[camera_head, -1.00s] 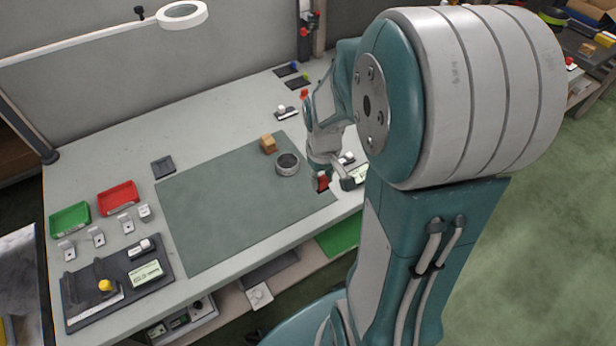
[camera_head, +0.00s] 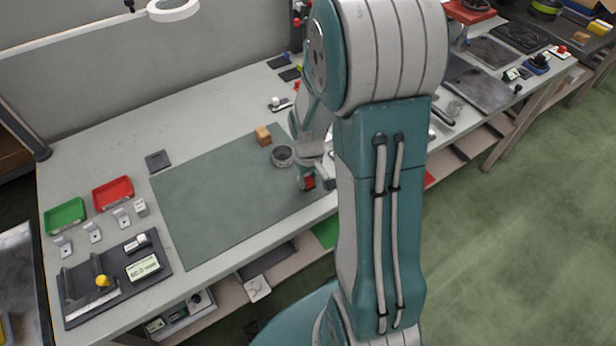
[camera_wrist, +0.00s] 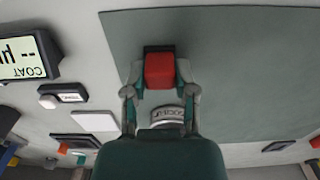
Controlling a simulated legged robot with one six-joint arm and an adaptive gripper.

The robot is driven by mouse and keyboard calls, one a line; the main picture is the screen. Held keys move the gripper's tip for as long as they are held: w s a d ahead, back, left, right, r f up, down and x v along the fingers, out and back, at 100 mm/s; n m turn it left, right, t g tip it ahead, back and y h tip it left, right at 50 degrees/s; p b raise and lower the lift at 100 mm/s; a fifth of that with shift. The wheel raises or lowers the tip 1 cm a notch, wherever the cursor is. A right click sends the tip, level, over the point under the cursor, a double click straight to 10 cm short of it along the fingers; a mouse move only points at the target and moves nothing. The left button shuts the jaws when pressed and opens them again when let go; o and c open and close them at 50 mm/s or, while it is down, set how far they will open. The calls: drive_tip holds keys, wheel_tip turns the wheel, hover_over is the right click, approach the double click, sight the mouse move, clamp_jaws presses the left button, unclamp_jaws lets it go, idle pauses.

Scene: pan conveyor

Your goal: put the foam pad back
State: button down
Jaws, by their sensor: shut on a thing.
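My gripper (camera_wrist: 160,88) is shut on a small red block with a dark end (camera_wrist: 160,70), held between its fingertips over the edge of the green mat. In the head view the red block (camera_head: 309,183) shows below my gripper (camera_head: 307,174), near the mat's front right part. I cannot tell for certain whether this block is the foam pad. A dark square pad (camera_head: 158,161) lies flat on the bench at the mat's back left corner.
A grey ring (camera_head: 282,156) and a wooden block (camera_head: 263,136) stand close to my gripper on the mat (camera_head: 220,205). Red (camera_head: 113,193) and green trays (camera_head: 65,215) stand at left. A display box (camera_wrist: 28,58) lies beside the mat. The mat's middle is clear.

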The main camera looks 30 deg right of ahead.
sight(309, 178)
drive_tip(key=shift+c, duration=2)
unclamp_jaws()
drive_tip(key=shift+d, duration=0.25)
drive_tip(key=shift+r, duration=0.1)
drive_tip(key=shift+r, duration=0.35)
wheel_tip(309, 178, up, 10)
drive_tip(key=r, duration=0.1)
drive_tip(key=s+a+r+t, duration=0.5)
drive_tip(key=s+a+r, duration=0.6)
drive_tip(key=s+r, duration=0.1)
drive_tip(key=shift+s+r+t, duration=0.3)
drive_tip(key=shift+s+r, duration=0.05)
